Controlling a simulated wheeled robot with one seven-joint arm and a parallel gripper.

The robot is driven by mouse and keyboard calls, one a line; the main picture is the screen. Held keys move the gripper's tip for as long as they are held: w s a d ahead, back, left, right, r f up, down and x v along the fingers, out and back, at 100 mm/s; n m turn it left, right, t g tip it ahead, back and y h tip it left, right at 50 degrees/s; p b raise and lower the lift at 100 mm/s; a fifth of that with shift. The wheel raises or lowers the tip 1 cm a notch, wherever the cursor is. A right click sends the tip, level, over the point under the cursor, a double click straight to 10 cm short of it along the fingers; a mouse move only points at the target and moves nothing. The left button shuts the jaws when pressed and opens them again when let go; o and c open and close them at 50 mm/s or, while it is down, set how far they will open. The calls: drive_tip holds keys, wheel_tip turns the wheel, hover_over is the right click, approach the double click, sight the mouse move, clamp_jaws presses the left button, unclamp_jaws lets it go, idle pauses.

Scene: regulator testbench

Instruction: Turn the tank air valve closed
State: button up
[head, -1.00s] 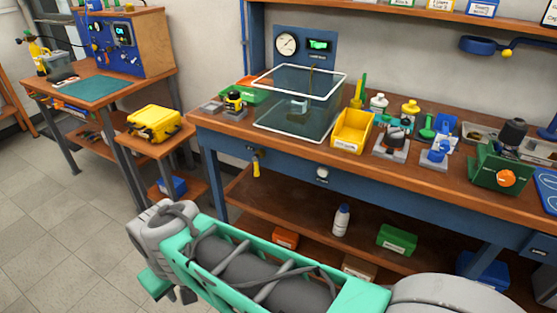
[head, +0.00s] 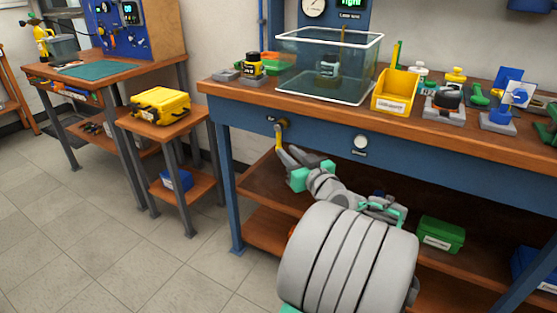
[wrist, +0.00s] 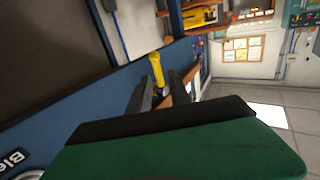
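The tank air valve (head: 279,135) is on the blue front rail of the bench, under the left end of the top. Its yellow handle hangs roughly straight down below a small label. My gripper (head: 289,157) is just below and right of the handle. In the wrist view the yellow handle (wrist: 156,66) lies just beyond and roughly between the tips of my gripper (wrist: 166,88). The two fingers are apart, with a gap between them. Whether a finger touches the handle I cannot tell.
A white round knob (head: 360,142) sits on the same rail to the right. A water tank (head: 327,65) and a yellow bin (head: 395,92) stand on the bench above. The lower shelf (head: 258,185) lies under my arm. Open floor (head: 110,220) is at left.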

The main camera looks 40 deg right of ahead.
sight(280, 142)
drive_tip(key=x, duration=0.5)
drive_tip(key=b+x, duration=0.1)
drive_tip(key=x, duration=0.1)
drive_tip(key=shift+w+d+r, duration=0.25)
drive_tip(key=shift+d+r, duration=0.05)
drive_tip(key=shift+r, duration=0.05)
drive_tip(key=shift+c, duration=0.4)
clamp_jaws()
drive_tip(key=shift+f, duration=0.1)
idle(0.5)
